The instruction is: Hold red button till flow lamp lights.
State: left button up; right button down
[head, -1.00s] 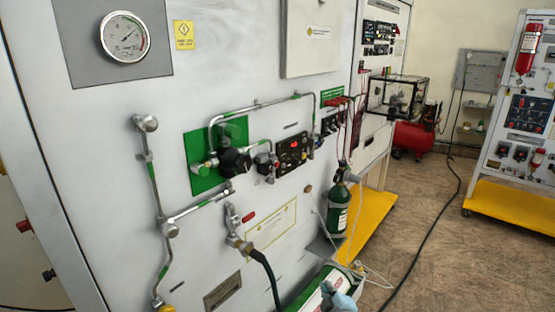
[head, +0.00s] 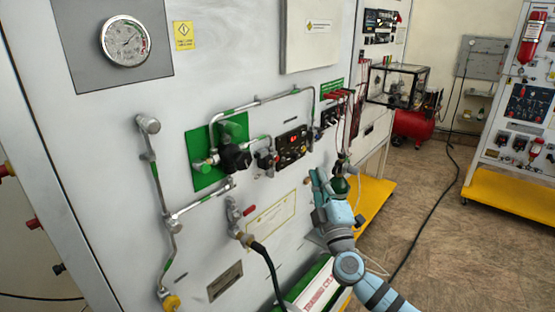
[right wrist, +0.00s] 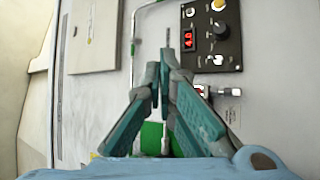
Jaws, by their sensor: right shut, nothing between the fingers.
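My right gripper (head: 318,175) is shut and empty, with its fingers raised in front of the cabinet, below and right of the black control panel (head: 291,150). In the right wrist view its fingertips (right wrist: 163,70) meet left of and below that panel (right wrist: 212,45). My left gripper is out of view.
A black regulator (head: 235,157) on a green plate and metal pipes stand out from the cabinet. A red-handled valve (head: 248,211) with a black hose is below. Open floor (head: 430,225) lies right.

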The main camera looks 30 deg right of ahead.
aim_at(277, 159)
jog(key=w+a+b, duration=0.1)
jog(key=w+a, duration=0.1)
jog(key=w, duration=0.6)
jog(key=shift+w+a, duration=0.2)
jog(key=shift+a, duration=0.05)
dwell(1.2)
jog(key=shift+w+a+b, duration=0.15)
jog(key=shift+w+b, duration=0.25)
jog(key=shift+b, duration=0.15)
jog(key=shift+w+a+b, duration=0.1)
jog(key=shift+w+b, duration=0.2)
jog(key=shift+w, duration=0.05)
dwell(4.8)
